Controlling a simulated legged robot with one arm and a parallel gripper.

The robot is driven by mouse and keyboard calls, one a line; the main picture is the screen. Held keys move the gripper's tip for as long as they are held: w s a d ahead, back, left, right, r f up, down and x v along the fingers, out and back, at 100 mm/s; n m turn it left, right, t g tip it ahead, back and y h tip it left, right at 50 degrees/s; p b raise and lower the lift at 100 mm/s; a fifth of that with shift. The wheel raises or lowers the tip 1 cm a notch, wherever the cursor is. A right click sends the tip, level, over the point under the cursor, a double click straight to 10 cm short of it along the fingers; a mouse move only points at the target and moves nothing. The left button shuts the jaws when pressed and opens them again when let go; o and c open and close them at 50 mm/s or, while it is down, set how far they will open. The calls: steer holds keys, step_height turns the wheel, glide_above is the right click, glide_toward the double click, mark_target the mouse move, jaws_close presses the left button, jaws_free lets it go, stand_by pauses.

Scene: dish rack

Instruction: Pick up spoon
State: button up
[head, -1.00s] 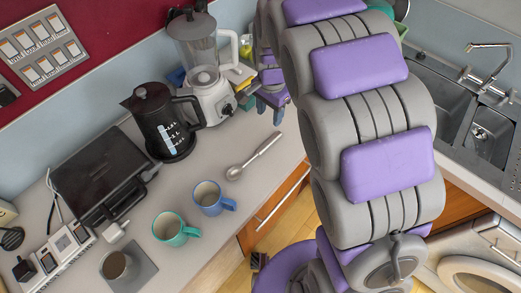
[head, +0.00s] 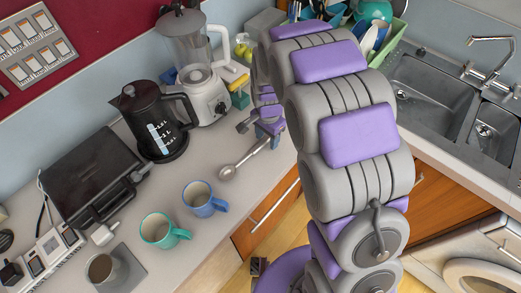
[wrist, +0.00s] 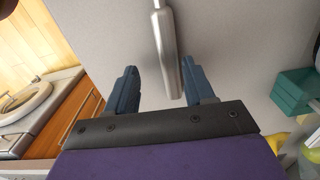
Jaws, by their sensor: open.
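The metal spoon (head: 243,160) lies on the counter, its bowl toward the lower left and its handle pointing up and right toward my gripper. My gripper (head: 262,128) is low over the counter at the handle end, partly hidden behind my arm in the head view. In the wrist view the spoon handle (wrist: 168,60) reaches down into the gap between the two blue fingers of my gripper (wrist: 158,85). The fingers stand apart on either side of the handle, open, with space on both sides. The spoon's bowl is outside the wrist view.
A blue mug (head: 204,199) and a green mug (head: 163,231) stand left of the spoon. A black kettle (head: 155,125) and a blender (head: 200,75) stand behind. The sink (head: 435,90) is at the right. The counter around the spoon is clear.

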mark_target(259, 142)
steer(key=shift+a+f, duration=0.85)
steer(key=shift+a, duration=0.6)
steer(key=shift+c, duration=0.2)
steer(key=shift+d, duration=0.1)
steer(key=shift+c, duration=0.7)
steer(key=shift+d+r, duration=0.15)
steer(key=shift+d, duration=0.85)
steer(key=c, duration=0.4)
steer(key=shift+d, duration=0.1)
steer(key=shift+c, duration=1.8)
steer(key=shift+a, duration=0.95)
jaws_close()
steer(key=shift+d+r, duration=0.35)
step_height(259, 142, up, 9)
steer(key=p, duration=0.2)
